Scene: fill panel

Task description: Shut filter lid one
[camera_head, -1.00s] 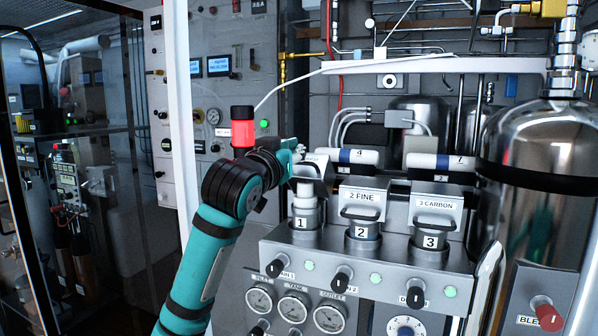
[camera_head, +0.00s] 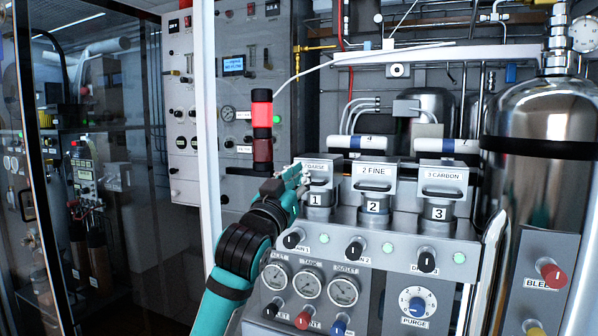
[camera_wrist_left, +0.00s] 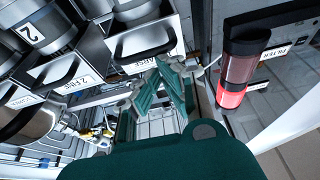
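Filter lid one (camera_head: 317,168), with a plate reading COARSE, sits above the silver canister marked 1 (camera_head: 317,199). A dark handle crosses its front. Whether the lid is fully down cannot be told. My left gripper (camera_head: 297,178) is at the left edge of lid one, close to it or touching. In the left wrist view, its teal fingers (camera_wrist_left: 165,88) are just beside the COARSE lid (camera_wrist_left: 145,45). Their gap is not clear, and I see nothing held between them. My right gripper is not in view.
Lid two, marked FINE (camera_head: 374,172), and lid three, marked CARBON (camera_head: 444,178), stand to the right. A red and black signal lamp (camera_head: 262,112) rises behind my left gripper. Knobs and gauges (camera_head: 309,286) cover the panel below. A steel tank (camera_head: 545,190) is at right.

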